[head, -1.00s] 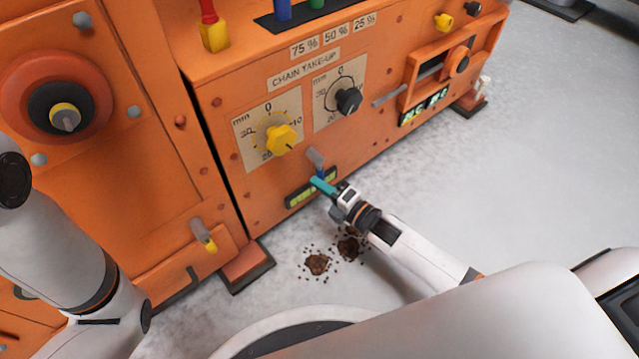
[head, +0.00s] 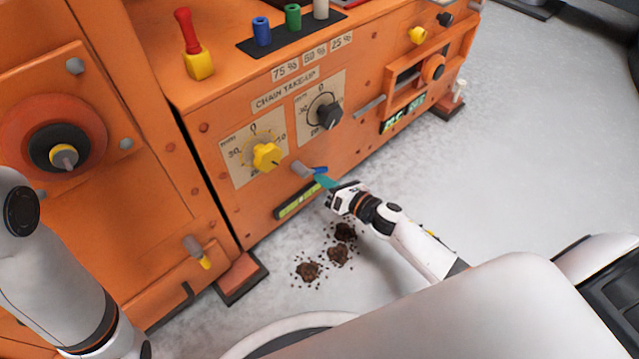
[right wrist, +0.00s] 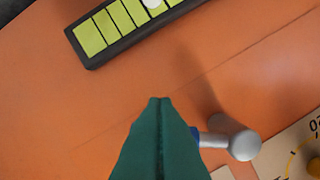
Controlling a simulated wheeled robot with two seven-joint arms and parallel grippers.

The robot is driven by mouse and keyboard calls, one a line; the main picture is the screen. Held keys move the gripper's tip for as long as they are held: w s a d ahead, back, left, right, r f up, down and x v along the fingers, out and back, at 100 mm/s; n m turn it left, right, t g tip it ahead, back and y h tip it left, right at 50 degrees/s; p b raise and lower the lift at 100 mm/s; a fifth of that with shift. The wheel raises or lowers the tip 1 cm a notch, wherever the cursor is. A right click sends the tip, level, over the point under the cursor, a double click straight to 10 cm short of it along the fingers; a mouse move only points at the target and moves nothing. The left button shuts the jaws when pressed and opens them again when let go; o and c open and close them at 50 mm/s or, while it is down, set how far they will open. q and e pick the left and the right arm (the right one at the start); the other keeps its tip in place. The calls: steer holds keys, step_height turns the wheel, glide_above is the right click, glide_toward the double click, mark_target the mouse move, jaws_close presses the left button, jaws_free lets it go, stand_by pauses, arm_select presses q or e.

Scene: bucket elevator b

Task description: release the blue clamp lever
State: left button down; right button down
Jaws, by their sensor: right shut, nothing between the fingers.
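The blue clamp lever (head: 320,170) is on the orange front panel below the two take-up dials. Its grey end (head: 301,169) stands out from the panel, and the blue part reaches to the right. In the right wrist view the grey end (right wrist: 238,141) shows beside my fingers, with only a bit of blue visible; the rest is hidden. My right gripper (head: 325,183) has teal fingers, shut and empty, at the lever's underside. They look close to or touching it; I cannot tell which. The shut fingers also fill the lower middle of the right wrist view (right wrist: 160,130). My left gripper is out of view.
The yellow dial knob (head: 267,156) and black dial knob (head: 330,115) stick out above the lever. A yellow-green level gauge (head: 298,201) is below left. Dark dirt piles (head: 338,254) lie on the floor. Open floor lies to the right.

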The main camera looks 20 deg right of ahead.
steer(key=shift+w+d+r+n+h, duration=0.15)
steer(key=shift+d+r+n, duration=0.25)
steer(key=shift+n, duration=0.4)
steer(key=shift+w+d+r+n+h, duration=0.2)
steer(key=shift+r+n, duration=0.25)
steer(key=shift+n, duration=0.35)
steer(key=shift+s, duration=0.1)
steer(key=shift+f, duration=0.1)
